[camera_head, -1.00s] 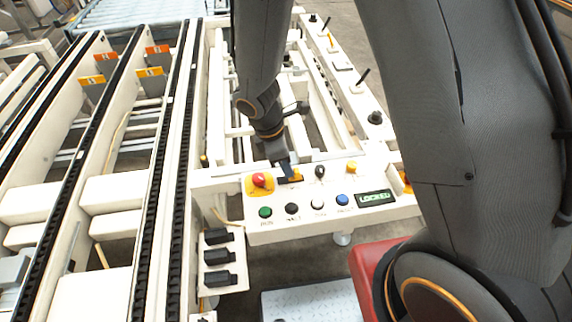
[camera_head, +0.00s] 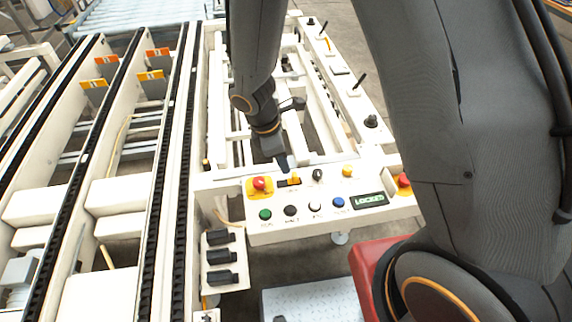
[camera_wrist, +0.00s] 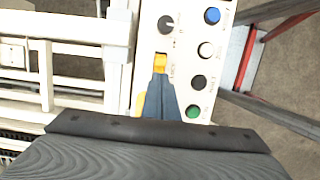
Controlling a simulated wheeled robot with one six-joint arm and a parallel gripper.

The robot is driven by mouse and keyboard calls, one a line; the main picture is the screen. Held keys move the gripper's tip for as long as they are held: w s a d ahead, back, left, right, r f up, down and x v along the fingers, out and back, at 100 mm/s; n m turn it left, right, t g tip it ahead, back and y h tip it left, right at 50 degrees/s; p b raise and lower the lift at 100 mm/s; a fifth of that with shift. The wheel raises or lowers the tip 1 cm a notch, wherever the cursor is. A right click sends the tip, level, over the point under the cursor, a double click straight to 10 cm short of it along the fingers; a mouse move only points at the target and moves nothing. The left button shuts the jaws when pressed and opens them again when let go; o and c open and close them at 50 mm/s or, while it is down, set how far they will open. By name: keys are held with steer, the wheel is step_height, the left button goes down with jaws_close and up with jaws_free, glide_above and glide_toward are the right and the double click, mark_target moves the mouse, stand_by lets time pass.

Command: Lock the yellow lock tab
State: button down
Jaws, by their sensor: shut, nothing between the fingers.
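The yellow lock tab (camera_head: 294,181) sits in a dark slot on the white control panel (camera_head: 265,229), just right of the red emergency button. It also shows in the wrist view (camera_wrist: 160,62). A small display (camera_head: 369,200) at the panel's right reads LOCKED. My gripper (camera_head: 283,168) is shut and empty, above the panel's back edge and just behind and left of the tab. In the wrist view my gripper's tips (camera_wrist: 160,76) show right by the tab; I cannot tell whether they touch it.
A red emergency button (camera_head: 260,184) on a yellow base stands left of the tab. A black knob (camera_head: 318,175) and a yellow button (camera_head: 347,171) are to the right. Green, black, white and blue buttons line the panel's front. Long conveyor rails (camera_head: 184,150) run at the left.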

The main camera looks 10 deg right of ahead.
steer(key=p+v, duration=0.5)
steer(key=v, duration=0.1)
steer(key=shift+a, duration=0.15)
stand_by(0.4)
steer(key=s+d+r+m+y+b, duration=0.1)
steer(key=s+d+r+m+b, duration=0.1)
steer(key=d+m, duration=0.2)
steer(key=s+d+r+m+t+y+b, duration=0.1)
steer(key=s+d+r+m+b, duration=0.1)
steer(key=d+m, duration=0.3)
steer(key=s+d+r+m+b, duration=0.2)
steer(key=d+r+m+b, duration=0.2)
steer(key=m, duration=0.5)
steer(key=shift+s+d+y, duration=0.15)
steer(key=shift+d+y, duration=0.25)
steer(key=shift+d, duration=0.25)
